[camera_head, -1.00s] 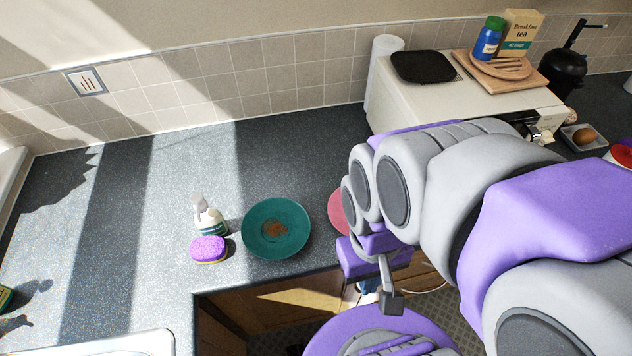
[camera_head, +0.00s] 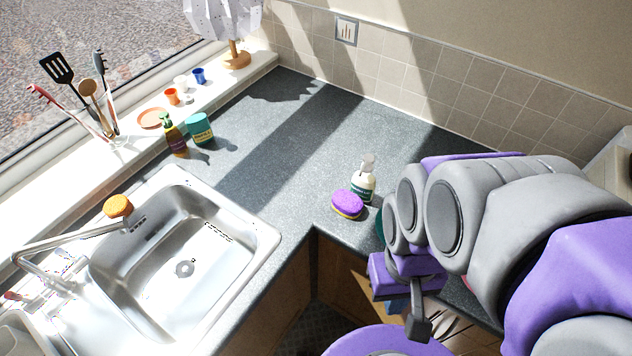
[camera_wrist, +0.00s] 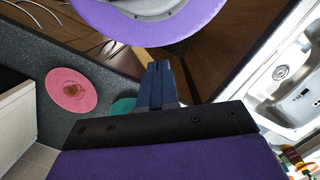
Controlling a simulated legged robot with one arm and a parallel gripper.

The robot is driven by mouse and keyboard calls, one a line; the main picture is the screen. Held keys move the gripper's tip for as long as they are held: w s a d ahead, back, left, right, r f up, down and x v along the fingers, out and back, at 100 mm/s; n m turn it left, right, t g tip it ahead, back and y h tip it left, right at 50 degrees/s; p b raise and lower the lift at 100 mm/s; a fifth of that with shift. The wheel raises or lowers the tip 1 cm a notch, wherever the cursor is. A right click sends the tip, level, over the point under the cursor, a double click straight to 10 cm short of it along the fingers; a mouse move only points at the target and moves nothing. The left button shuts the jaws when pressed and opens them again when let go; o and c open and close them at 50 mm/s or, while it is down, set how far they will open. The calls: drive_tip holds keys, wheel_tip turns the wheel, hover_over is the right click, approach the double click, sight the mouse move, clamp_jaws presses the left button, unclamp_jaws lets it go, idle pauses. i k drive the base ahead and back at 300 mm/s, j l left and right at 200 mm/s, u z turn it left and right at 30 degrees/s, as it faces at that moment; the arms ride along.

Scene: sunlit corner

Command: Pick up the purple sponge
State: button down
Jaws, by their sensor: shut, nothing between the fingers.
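The purple sponge (camera_head: 347,203) has a yellow underside and lies on the dark counter near its front edge, by the inner corner, just in front of a white spray bottle. My gripper (camera_head: 418,318) hangs in front of the counter edge, to the right of the sponge and apart from it. In the wrist view my gripper (camera_wrist: 160,72) shows its two fingers together, with nothing between them. The sponge cannot be made out in the wrist view.
The white bottle (camera_head: 362,180) touches or nearly touches the sponge. A metal sink (camera_head: 262,238) lies left. A green bowl (camera_wrist: 122,107) and pink plate (camera_wrist: 50,82) sit on the counter. Counter left of the sponge is clear. Bottles (camera_head: 174,136) stand by the window.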

sight(345, 201)
drive_tip(key=k+j+u, duration=0.15)
drive_tip(key=k+u, duration=0.15)
drive_tip(key=u, duration=0.2)
drive_tip(key=k+j+u, duration=0.2)
drive_tip(key=u, duration=0.25)
